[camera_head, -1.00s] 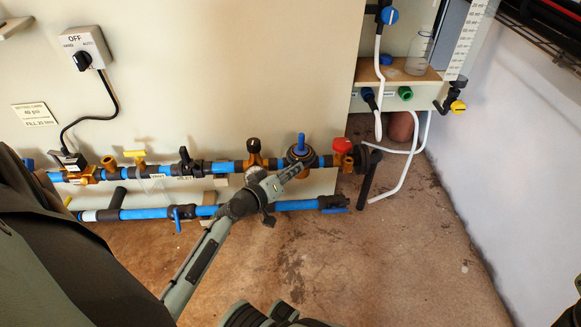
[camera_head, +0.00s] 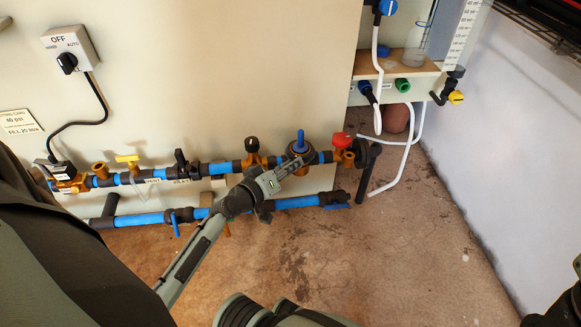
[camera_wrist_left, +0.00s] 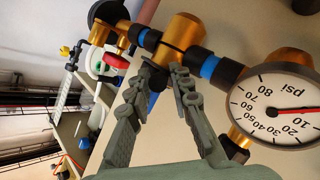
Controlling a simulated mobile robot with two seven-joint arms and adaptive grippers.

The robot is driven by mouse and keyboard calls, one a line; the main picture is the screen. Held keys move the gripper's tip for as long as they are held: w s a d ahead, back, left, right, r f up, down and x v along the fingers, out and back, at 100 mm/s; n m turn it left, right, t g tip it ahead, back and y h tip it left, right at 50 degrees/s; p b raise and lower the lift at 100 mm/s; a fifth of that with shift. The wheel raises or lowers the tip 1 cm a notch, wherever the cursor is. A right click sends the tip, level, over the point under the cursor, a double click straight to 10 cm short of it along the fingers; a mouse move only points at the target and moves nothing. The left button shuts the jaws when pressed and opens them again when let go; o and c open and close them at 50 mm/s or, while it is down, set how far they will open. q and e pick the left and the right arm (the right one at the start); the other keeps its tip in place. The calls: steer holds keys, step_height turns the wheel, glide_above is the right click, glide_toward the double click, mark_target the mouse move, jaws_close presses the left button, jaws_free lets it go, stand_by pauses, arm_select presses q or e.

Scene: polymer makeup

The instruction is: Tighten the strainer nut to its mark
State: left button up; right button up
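The strainer sits in the blue and black pipe line on the panel, a brass body (camera_head: 301,171) with a dark ring and an upright blue handle (camera_head: 301,138). In the left wrist view, a short brass cylinder (camera_wrist_left: 183,36) on this line is just beyond my fingertips. My left gripper (camera_head: 277,179) reaches up to the strainer's front. Its two fingers also show in the left wrist view (camera_wrist_left: 160,72), with a narrow gap between the tips. I cannot tell whether they touch the brass. No tightening mark is legible. My right gripper is not clearly visible.
A pressure gauge (camera_wrist_left: 277,107) sits close beside the fingers. A red-handled valve (camera_head: 342,140) is just right of the strainer. A yellow-handled valve (camera_head: 128,159) is farther left. A lower blue pipe (camera_head: 140,219) runs beneath. Open floor (camera_head: 400,260) lies in front.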

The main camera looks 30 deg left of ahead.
arm_select(q)
steer(key=shift+o, duration=1.1)
steer(key=shift+f, duration=0.1)
steer(key=shift+s+d, duration=0.1)
steer(key=shift+f, duration=0.1)
steer(key=shift+s, duration=0.2)
steer(key=v, duration=1.1)
steer(key=shift+s+r, duration=0.25)
steer(key=shift+s, duration=0.05)
